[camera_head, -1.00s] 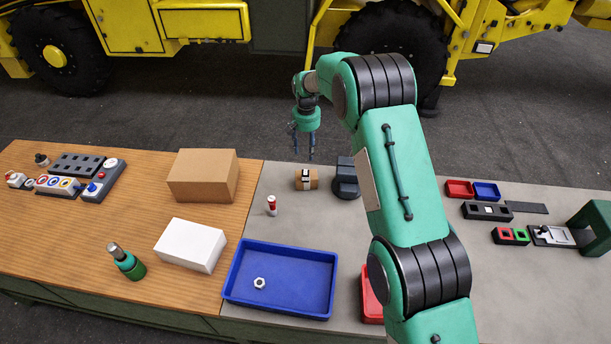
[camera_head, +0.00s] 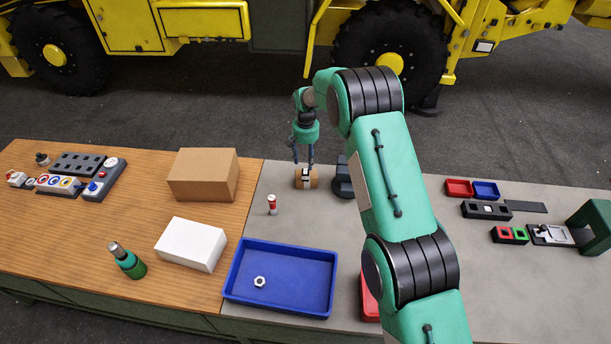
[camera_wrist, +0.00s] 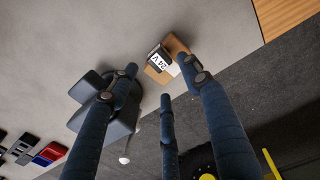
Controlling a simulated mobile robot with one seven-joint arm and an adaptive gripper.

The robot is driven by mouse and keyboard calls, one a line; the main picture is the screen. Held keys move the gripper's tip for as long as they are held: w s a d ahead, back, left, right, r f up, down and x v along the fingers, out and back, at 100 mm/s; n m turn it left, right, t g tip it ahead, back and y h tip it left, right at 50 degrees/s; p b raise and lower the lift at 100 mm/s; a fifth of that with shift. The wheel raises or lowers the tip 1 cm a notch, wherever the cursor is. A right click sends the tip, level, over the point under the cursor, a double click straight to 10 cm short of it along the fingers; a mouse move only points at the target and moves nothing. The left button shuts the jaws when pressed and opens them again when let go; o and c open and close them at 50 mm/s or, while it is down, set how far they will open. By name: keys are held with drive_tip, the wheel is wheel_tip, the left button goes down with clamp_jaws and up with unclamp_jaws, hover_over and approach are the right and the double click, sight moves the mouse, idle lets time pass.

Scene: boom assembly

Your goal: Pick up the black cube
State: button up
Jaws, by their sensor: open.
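A small black block with a white "24 V" label (camera_wrist: 159,61) rests in or against a tan block (camera_wrist: 174,45) in the wrist view; it is the only thing there that could be the black cube. In the head view the tan block (camera_head: 314,182) with its dark and white middle (camera_head: 305,177) sits near the far edge of the grey tabletop. My gripper (camera_head: 303,162) is open, pointing down just above and behind it. In the wrist view its dark blue fingers are spread, with the labelled block between and beyond two fingertips. I see no contact.
A dark rounded fixture (camera_head: 342,180) stands close to the right of the tan block. A red-and-white cylinder (camera_head: 272,204) stands nearer, left of it. A blue tray (camera_head: 300,262) with a nut lies in front. A cardboard box (camera_head: 203,175) is to the left.

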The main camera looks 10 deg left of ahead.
sight(305, 170)
drive_tip(key=shift+f, duration=1.35)
drive_tip(key=shift+f, duration=0.15)
drive_tip(key=shift+w+f+p, duration=0.15)
drive_tip(key=shift+f+p, duration=0.4)
drive_tip(key=shift+f, duration=1.9)
drive_tip(key=c, duration=1.2)
drive_tip(key=shift+r, duration=0.1)
